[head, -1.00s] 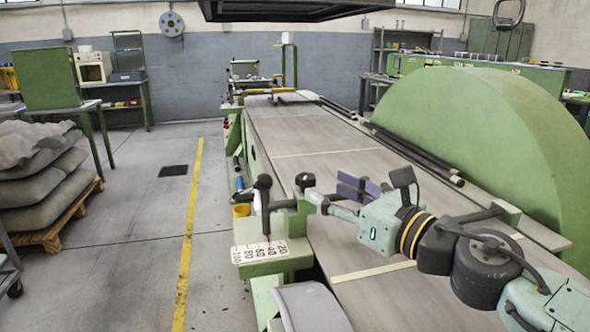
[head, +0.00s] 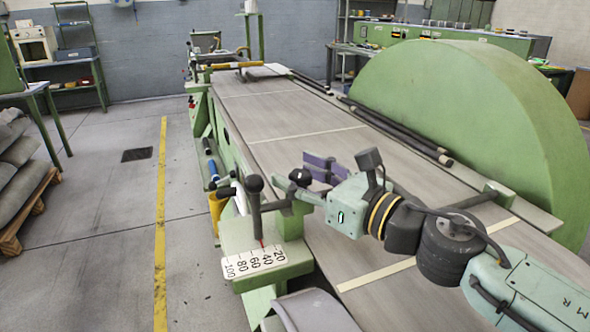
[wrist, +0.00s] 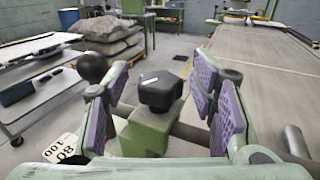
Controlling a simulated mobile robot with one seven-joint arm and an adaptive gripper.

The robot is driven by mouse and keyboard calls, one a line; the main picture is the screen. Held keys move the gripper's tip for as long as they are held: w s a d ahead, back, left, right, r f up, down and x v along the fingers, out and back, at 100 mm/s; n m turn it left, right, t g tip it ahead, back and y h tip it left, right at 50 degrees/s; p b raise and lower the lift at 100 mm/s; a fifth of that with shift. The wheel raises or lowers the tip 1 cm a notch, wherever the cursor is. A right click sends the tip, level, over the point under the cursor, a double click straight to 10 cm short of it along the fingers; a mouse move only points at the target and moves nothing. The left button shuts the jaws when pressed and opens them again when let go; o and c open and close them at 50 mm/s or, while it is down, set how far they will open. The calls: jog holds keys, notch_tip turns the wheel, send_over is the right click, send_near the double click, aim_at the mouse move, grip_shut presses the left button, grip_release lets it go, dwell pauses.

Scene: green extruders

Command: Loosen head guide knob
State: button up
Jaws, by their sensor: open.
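The black head guide knob (wrist: 160,88) sits on a green block in the wrist view. It shows between the purple pads of my gripper (wrist: 162,80), with gaps on both sides. In the head view the knob (head: 299,177) is at the near left edge of the long table, and my gripper (head: 310,180) reaches it from the right. The gripper is open and holds nothing. I cannot tell how deep the knob sits between the fingers; one finger partly hides its surroundings in the head view.
A black ball-topped lever (head: 254,184) stands just left of the knob, above a numbered scale plate (head: 256,262). The long conveyor-like table (head: 290,125) extends behind. A large green half-round guard (head: 470,125) stands at right. The floor left of the yellow line (head: 161,220) has free room.

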jog(key=shift+c, duration=0.4)
jog(key=c, duration=1.1)
